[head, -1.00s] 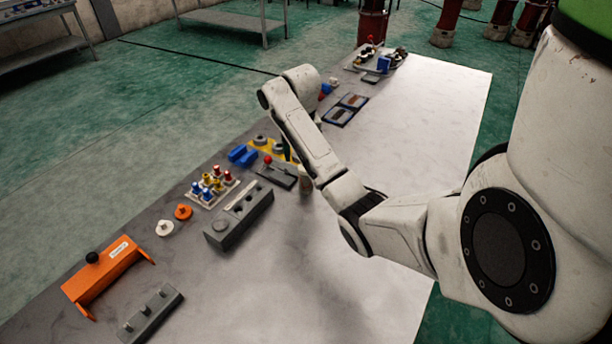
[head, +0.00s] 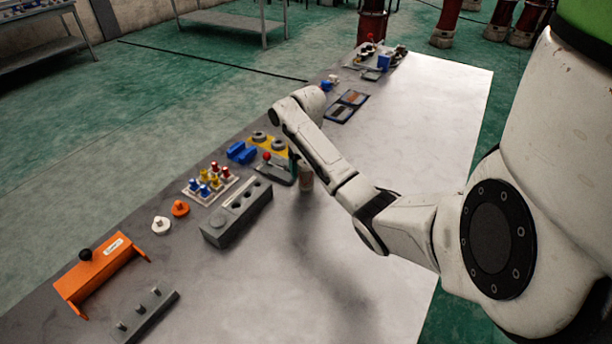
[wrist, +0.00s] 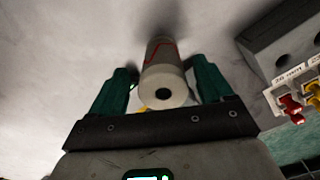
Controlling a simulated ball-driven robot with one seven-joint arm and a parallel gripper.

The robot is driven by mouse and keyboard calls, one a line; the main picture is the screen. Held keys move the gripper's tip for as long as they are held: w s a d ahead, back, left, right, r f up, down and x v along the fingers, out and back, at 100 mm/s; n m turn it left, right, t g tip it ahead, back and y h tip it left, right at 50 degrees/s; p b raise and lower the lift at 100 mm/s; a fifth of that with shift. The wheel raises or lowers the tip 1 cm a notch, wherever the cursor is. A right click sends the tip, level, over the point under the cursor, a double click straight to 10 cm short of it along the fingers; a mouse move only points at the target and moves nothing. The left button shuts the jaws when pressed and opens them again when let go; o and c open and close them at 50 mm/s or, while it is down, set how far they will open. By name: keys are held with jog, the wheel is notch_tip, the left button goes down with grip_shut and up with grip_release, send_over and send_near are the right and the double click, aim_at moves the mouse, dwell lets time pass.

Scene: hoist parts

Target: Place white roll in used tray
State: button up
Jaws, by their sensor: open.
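The white roll (wrist: 165,90) shows in the wrist view, its near end with a dark hole facing the camera and a red line along its side. My gripper (wrist: 160,72) is open, one green finger on either side of the roll, with a gap visible at each side. In the head view the roll (head: 306,178) stands on the table just right of my gripper's green part (head: 292,163), most of which the arm hides. Two dark shallow trays (head: 346,106) lie farther up the table; I cannot read which is the used tray.
A grey block with holes (head: 237,215), a rack of coloured pegs (head: 210,185), a red-knobbed lever base (head: 279,172) and blue blocks (head: 241,153) stand left of the gripper. An orange bracket (head: 100,275) is at the near left. The right side of the table is clear.

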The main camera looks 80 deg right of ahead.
aim_at(306, 175)
jog(key=shift+w+f, duration=0.15)
jog(key=shift+f, duration=1.8)
jog(key=shift+c, duration=0.3)
jog(key=c, duration=1.2)
jog(key=shift+r, duration=0.1)
